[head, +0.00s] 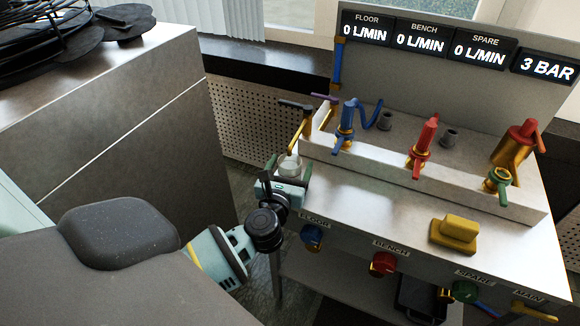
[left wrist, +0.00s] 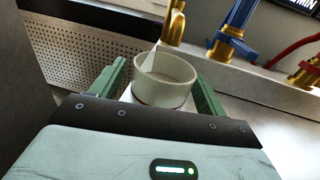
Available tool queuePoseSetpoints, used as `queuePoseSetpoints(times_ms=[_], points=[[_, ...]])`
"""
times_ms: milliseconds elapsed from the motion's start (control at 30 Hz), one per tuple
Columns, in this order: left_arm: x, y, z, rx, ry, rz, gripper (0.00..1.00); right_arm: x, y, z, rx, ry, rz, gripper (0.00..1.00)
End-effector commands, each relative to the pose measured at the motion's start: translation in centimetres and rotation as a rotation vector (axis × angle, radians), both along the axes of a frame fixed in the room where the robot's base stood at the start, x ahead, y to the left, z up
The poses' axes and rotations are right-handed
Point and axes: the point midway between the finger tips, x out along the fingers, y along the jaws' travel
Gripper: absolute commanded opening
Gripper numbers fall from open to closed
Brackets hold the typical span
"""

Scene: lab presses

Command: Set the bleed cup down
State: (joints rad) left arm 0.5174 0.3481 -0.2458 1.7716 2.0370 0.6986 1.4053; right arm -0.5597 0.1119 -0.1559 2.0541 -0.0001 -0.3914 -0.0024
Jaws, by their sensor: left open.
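The bleed cup (head: 289,164), a small pale round cup, is at the left end of the metal bench (head: 385,200). It also shows in the left wrist view (left wrist: 165,92), upright, with a white surface under it and a thin pale strip or stream at its rim. My left gripper (head: 288,176) is open, its green fingers on either side of the cup. In the left wrist view (left wrist: 164,88), narrow gaps seem to show between the fingers and the cup. The cup's base is mostly hidden. My right gripper is not in view.
A brass tap (head: 299,133) stands just behind the cup. Blue (head: 346,125), red (head: 424,140) and green-handled (head: 497,180) fittings line the raised ledge. A yellow block (head: 455,232) sits on the bench at right. Knobs line the bench front. The bench top between cup and block is clear.

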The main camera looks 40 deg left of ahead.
Motion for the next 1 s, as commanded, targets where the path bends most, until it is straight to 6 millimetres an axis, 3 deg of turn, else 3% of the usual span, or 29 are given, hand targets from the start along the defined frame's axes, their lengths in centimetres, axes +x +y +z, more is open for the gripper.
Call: queuePoseSetpoints(times_ms=[167, 600, 800, 1000], points=[[-1.4, -0.7, 0.1, -0.003, 0.002, -0.002, 0.75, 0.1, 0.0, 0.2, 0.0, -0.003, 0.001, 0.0], [-9.1, -3.8, 0.1, -0.002, 0.001, 0.0, 0.75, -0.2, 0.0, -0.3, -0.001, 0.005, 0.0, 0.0], [-10.8, -4.5, 0.1, -0.001, 0.001, 0.0, 0.75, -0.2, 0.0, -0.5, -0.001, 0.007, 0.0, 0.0], [-11.1, -4.6, 0.2, -0.001, 0.0, 0.0, 0.75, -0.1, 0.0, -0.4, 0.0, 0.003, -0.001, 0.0]])
